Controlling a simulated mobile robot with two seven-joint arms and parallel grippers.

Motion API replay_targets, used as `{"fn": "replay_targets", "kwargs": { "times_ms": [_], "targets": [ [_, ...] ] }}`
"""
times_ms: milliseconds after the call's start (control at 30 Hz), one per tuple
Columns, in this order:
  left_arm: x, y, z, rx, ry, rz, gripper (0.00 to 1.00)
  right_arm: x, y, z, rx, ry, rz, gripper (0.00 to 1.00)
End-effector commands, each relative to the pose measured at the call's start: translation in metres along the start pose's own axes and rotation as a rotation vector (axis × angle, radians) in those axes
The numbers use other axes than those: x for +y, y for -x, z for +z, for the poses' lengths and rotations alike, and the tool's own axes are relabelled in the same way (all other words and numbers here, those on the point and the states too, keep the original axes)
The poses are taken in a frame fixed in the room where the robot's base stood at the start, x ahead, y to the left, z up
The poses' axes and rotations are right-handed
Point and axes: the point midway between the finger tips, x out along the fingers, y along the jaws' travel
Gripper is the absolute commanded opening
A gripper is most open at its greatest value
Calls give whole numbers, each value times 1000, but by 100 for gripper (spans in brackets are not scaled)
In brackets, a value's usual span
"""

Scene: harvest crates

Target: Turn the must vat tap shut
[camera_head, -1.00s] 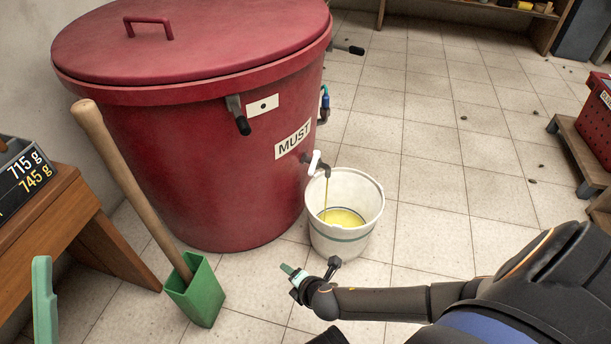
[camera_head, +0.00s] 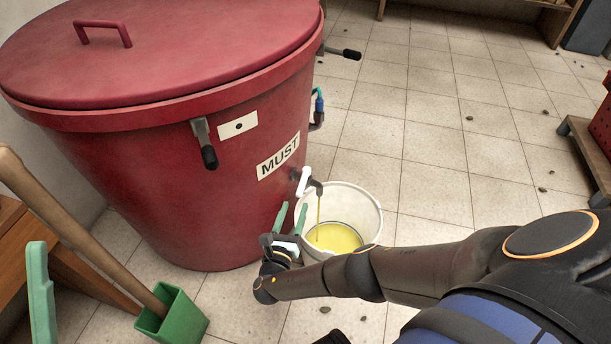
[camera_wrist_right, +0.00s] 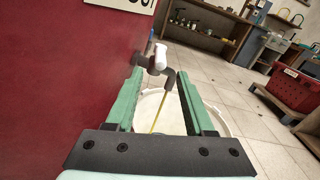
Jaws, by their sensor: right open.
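The red must vat (camera_head: 150,170) stands at the left with a MUST label. Its tap (camera_head: 314,184) has a white handle (camera_head: 303,181), and a thin yellow stream runs from the spout into a white bucket (camera_head: 370,215). My right gripper (camera_head: 291,213) is open, its green fingers pointing up, below the tap and in front of the bucket. In the right wrist view the white handle (camera_wrist_right: 160,58) and dark spout (camera_wrist_right: 171,78) show beyond the empty jaws (camera_wrist_right: 160,82), apart from them. One green finger of my left gripper (camera_head: 41,290) shows at the left edge; its other finger is hidden.
A green scoop (camera_head: 175,320) with a long wooden handle leans at the lower left beside a wooden bench (camera_head: 80,270). Dark levers (camera_head: 205,145) stick out from the vat. A red crate (camera_head: 603,125) stands at the right. The tiled floor beyond the bucket is mostly clear.

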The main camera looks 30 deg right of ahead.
Motion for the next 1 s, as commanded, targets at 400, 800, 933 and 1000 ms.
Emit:
{"fn": "replay_targets", "kwargs": {
  "times_ms": [400, 800, 933, 1000],
  "targets": [
    [14, 22, 26, -20, -18, 11, 50, 0, -83, -4, -2, -1, -2, 53],
    [20, 30, 35, -28, -30, 19, 50, 0, -116, -2, 3, -1, 0, 53],
    [20, 30, 35, -28, -30, 19, 50, 0, -116, -1, 3, -1, 0, 53],
    [20, 30, 35, -28, -29, 19, 50, -1, -116, -1, 3, -1, 0, 53]
  ]
}}
